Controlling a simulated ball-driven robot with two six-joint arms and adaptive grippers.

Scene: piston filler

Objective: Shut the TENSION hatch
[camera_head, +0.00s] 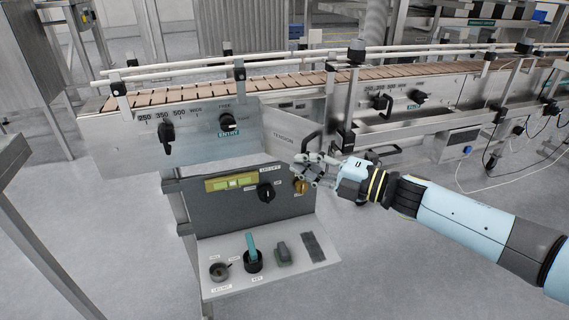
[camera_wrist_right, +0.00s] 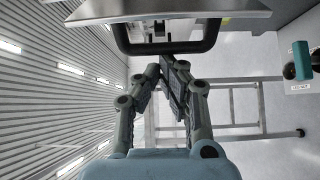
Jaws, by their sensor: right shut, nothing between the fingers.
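The TENSION hatch (camera_head: 283,137) is a grey metal panel on the machine's side. It stands open, swung out at an angle from the conveyor's side, with a black bar handle (camera_head: 309,142) near its outer edge. My right gripper (camera_head: 299,166) is shut and empty, just below and in front of the handle. In the right wrist view the gripper's fingertips (camera_wrist_right: 174,62) are together close to the black handle (camera_wrist_right: 165,46), with the hatch's edge (camera_wrist_right: 170,14) above. I cannot tell whether they touch the handle. My left gripper is not in view.
A control box (camera_head: 215,209) with knobs and a sloped shelf (camera_head: 230,285) stands below the hatch. The brown-slatted conveyor (camera_head: 280,82) runs behind. An ENTRY panel (camera_head: 190,150) with dials is left of the hatch. Open floor (camera_head: 420,275) lies at the right front.

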